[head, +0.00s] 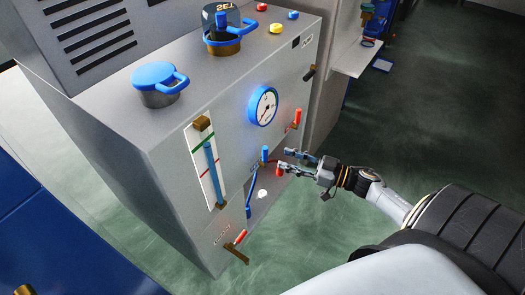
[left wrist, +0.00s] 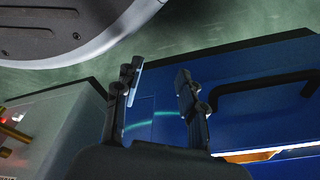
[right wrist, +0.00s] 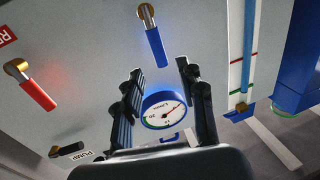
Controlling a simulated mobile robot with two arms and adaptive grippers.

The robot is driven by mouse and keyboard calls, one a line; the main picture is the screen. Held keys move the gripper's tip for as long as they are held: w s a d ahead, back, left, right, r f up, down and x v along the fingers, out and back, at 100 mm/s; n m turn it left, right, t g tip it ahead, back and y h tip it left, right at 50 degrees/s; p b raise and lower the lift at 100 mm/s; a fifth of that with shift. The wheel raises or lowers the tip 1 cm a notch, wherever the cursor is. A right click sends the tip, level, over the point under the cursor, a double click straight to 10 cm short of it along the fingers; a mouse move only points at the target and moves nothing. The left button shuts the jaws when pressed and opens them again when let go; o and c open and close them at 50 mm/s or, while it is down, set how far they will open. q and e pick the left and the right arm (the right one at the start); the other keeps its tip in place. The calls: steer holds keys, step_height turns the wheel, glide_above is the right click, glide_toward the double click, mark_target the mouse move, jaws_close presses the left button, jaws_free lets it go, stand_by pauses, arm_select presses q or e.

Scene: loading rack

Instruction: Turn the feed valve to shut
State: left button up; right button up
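No feed label is readable, so I cannot tell which handle is the feed valve. On the grey machine's front, a blue lever (head: 264,154) stands upright below the round gauge. This blue lever (right wrist: 157,47) hangs from its hub in the right wrist view, beyond the fingertips. A red lever (head: 297,118) is right of the gauge and also shows in the right wrist view (right wrist: 37,86). Another red lever (head: 240,237) is low on the front. My right gripper (head: 288,161) is open and empty, close to the blue lever. My left gripper (left wrist: 157,82) is open and empty.
The gauge (head: 263,106) has a blue rim. A level tube (head: 212,172) is on the left. A black lever (right wrist: 67,150) is beside a PUMP label. A blue cabinet (left wrist: 250,85) is near my left gripper. Green floor (head: 410,130) is clear at right.

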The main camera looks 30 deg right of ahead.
mark_target(265, 152)
steer(key=x, duration=0.8)
steer(key=shift+c, duration=0.2)
jaws_close()
